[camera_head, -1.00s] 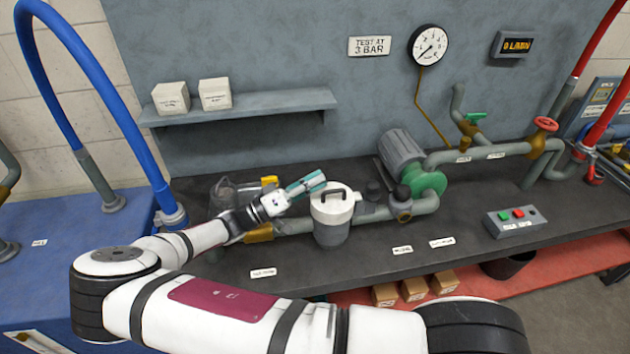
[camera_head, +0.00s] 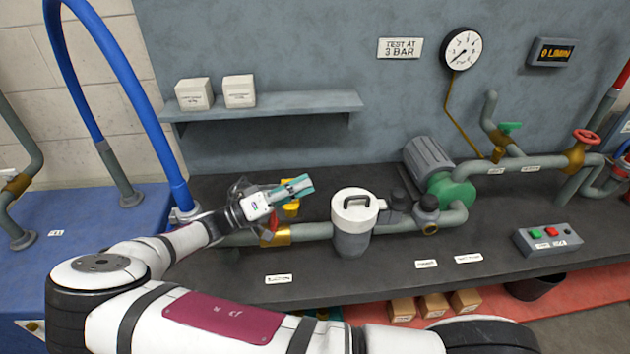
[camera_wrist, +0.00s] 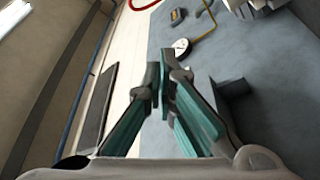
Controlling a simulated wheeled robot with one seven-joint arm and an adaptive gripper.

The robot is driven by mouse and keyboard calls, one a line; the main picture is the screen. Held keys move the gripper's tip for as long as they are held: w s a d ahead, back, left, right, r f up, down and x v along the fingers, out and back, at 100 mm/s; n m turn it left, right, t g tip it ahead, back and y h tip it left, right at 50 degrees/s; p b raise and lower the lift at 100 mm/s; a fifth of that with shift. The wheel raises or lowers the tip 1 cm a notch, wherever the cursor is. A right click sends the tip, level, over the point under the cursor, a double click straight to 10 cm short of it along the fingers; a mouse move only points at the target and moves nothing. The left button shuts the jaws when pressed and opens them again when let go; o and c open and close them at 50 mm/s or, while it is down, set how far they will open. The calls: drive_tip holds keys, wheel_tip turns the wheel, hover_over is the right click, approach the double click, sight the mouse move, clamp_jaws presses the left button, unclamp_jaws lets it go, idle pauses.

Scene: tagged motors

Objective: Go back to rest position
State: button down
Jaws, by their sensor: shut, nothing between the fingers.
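My gripper (camera_head: 300,186) has teal fingers that are shut and empty. In the head view it is in the air above the dark bench, left of the white-lidded grey canister (camera_head: 352,222) and below the wall shelf. My white arm reaches in from the lower front. In the wrist view the gripper's fingertips (camera_wrist: 160,72) meet, with nothing between them. Beyond them are the grey-blue wall panel and the round gauge (camera_wrist: 181,46).
A blue hose (camera_head: 130,95) arches at the left, close to my wrist. A shelf (camera_head: 265,104) holds two white boxes. A green pump (camera_head: 440,175), pipes and a button box (camera_head: 547,238) stand on the bench (camera_head: 320,275). The bench front is mostly clear.

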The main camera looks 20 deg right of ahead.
drive_tip(key=s+d+r+n+g+y, duration=0.1)
drive_tip(key=s+d+r+g+y, duration=0.1)
drive_tip(key=s+y, duration=0.4)
drive_tip(key=s+d+r+g+y, duration=0.2)
drive_tip(key=s+r+y, duration=0.15)
drive_tip(key=y, duration=0.35)
drive_tip(key=s+a+r+n+t+y, duration=0.2)
drive_tip(key=s+r+n+t+y, duration=0.1)
drive_tip(key=s+r, duration=0.5)
drive_tip(key=s+a+r+n+t+y, duration=0.2)
drive_tip(key=s+r+n+t+y, duration=0.2)
drive_tip(key=s+r+t, duration=0.3)
wheel_tip(320, 180, up, 2)
drive_tip(key=shift+s+r+y, duration=0.25)
drive_tip(key=shift+s+y, duration=0.15)
drive_tip(key=shift+s, duration=0.25)
